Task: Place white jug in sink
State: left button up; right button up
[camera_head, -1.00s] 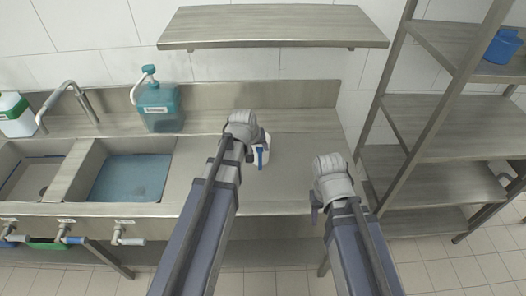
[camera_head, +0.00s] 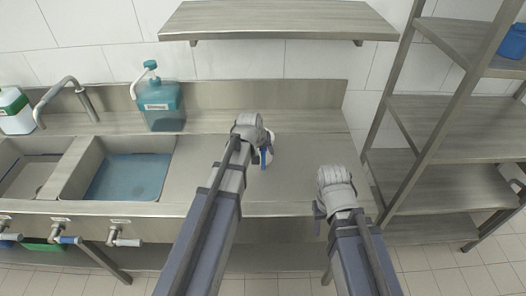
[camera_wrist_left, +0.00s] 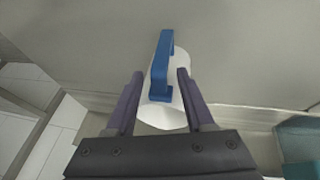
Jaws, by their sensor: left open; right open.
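The white jug (camera_head: 268,156) with a blue handle stands on the steel counter, mostly hidden behind my left gripper (camera_head: 262,142) in the head view. In the left wrist view, the white jug (camera_wrist_left: 165,112) and its blue handle (camera_wrist_left: 163,60) lie between the two open fingers of my left gripper (camera_wrist_left: 158,95). The fingers flank the jug; I cannot tell whether they touch it. My right gripper (camera_head: 320,208) is open and empty at the counter's front right edge. The sink (camera_head: 128,178) has a basin with a blue bottom, left of the jug.
A teal pump bottle (camera_head: 161,105) stands behind the sink, and a white and green bottle (camera_head: 15,110) is at the far left by the faucet (camera_head: 66,92). A wall shelf (camera_head: 278,20) hangs above. A steel rack (camera_head: 450,110) stands at right. Counter between sink and jug is clear.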

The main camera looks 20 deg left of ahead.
pick_arm(q)
jog(key=shift+c, duration=0.2)
grip_shut()
jog(key=shift+r, duration=0.15)
dwell(0.4)
